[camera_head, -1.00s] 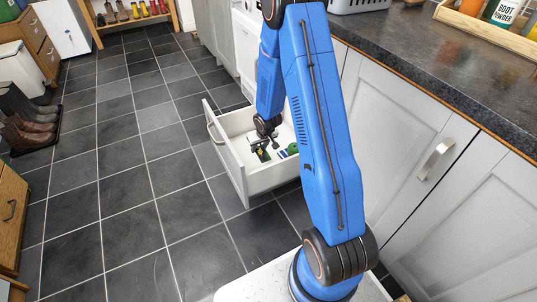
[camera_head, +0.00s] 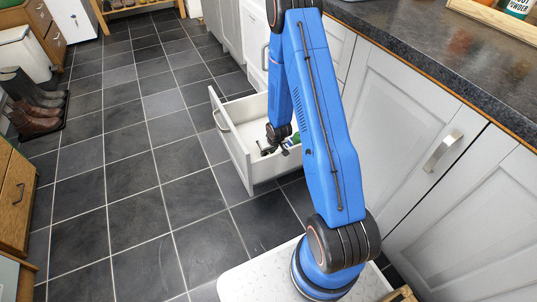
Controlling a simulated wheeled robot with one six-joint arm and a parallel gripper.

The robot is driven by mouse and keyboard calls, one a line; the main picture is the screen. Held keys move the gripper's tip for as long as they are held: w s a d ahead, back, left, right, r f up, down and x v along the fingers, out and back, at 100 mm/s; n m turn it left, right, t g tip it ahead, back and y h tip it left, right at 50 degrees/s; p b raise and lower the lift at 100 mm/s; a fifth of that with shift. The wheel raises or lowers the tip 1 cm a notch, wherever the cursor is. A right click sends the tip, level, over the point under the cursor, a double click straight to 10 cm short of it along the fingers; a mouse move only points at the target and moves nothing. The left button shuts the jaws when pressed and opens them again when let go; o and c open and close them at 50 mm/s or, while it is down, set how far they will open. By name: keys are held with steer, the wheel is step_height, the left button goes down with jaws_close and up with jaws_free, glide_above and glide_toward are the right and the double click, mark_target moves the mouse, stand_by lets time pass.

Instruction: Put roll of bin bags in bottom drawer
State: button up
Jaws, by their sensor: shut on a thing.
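The open drawer (camera_head: 236,158), white inside with a grey front, is pulled out low from the cabinets at the centre. My gripper (camera_head: 285,149) is low over the drawer's interior, small and dark in the picture. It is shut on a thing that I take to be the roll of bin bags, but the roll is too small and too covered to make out. A small dark item and a green item (camera_head: 297,138) show at the gripper, inside the drawer's outline. My upper arm hides the drawer's right part.
Grey cabinet doors (camera_head: 408,130) and a dark worktop (camera_head: 440,65) run along the right. Boots (camera_head: 35,115) stand on a mat at the left, above a wooden cabinet (camera_head: 15,200). The tiled floor (camera_head: 120,180) left of the drawer is clear.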

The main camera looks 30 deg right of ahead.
steer(key=shift+f, duration=1.05)
steer(key=o, duration=1.2)
steer(key=shift+f, duration=0.1)
